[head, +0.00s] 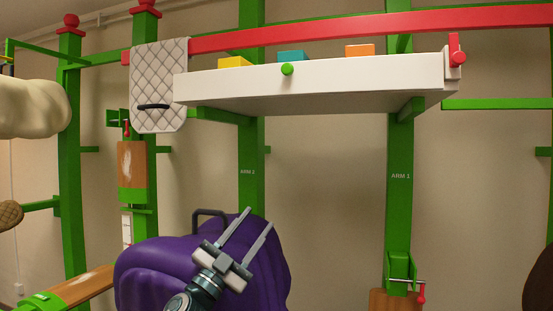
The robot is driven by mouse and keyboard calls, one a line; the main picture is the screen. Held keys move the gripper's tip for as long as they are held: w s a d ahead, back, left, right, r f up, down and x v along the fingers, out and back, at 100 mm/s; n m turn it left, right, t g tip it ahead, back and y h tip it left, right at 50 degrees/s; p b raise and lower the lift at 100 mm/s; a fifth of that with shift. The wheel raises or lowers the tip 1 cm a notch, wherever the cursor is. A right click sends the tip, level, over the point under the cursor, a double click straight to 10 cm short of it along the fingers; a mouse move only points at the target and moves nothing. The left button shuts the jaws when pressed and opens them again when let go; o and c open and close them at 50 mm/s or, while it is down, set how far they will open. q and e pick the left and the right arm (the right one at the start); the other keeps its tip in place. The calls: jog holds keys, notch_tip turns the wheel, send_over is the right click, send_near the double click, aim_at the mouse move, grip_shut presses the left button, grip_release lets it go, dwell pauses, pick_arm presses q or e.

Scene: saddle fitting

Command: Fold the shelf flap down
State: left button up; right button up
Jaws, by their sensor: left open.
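A white shelf (290,103) hangs high between the green posts. Its white front board, which looks like the flap (350,80), stands upright along the near edge and carries a round green knob (287,69). A red latch-like piece (456,50) sits at the board's right end; I cannot tell if it is fastened. My left gripper (257,218) is open and empty, with its fingers pointing up and right. It is well below the shelf, in front of a purple saddle-shaped body (160,265). My right gripper is not in view.
Yellow (235,62), teal (291,57) and orange (359,51) blocks show above the board. A red bar (330,31) crosses behind them. A quilted pad (159,80) hangs at the shelf's left end. Green posts (400,190) stand behind. The space between gripper and shelf looks clear.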

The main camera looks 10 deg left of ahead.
pick_arm(q)
jog(key=s+d+r+m+g+h, duration=0.1)
jog(key=s+r+m+g+h, duration=0.15)
jog(key=r+m+g, duration=0.65)
jog(key=s+d+r+m+g+h, duration=0.1)
jog(key=s+r+m+g+h, duration=0.25)
jog(key=r, duration=0.95)
jog(key=s+a+r+y, duration=0.2)
jog(key=a+r, duration=0.3)
jog(key=r, duration=0.2)
jog(key=s+a+r+m+t+y, duration=0.1)
jog(key=s+a+r+y, duration=0.1)
jog(key=a+r, duration=0.3)
notch_tip(320, 180, up, 3)
jog(key=shift+s+a+f+y, duration=0.2)
jog(key=shift+s+a+y, duration=0.15)
jog(key=shift+y, duration=0.25)
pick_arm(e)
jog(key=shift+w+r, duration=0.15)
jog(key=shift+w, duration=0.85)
pick_arm(q)
jog(key=shift+w+t, duration=0.1)
jog(key=shift+t, duration=0.15)
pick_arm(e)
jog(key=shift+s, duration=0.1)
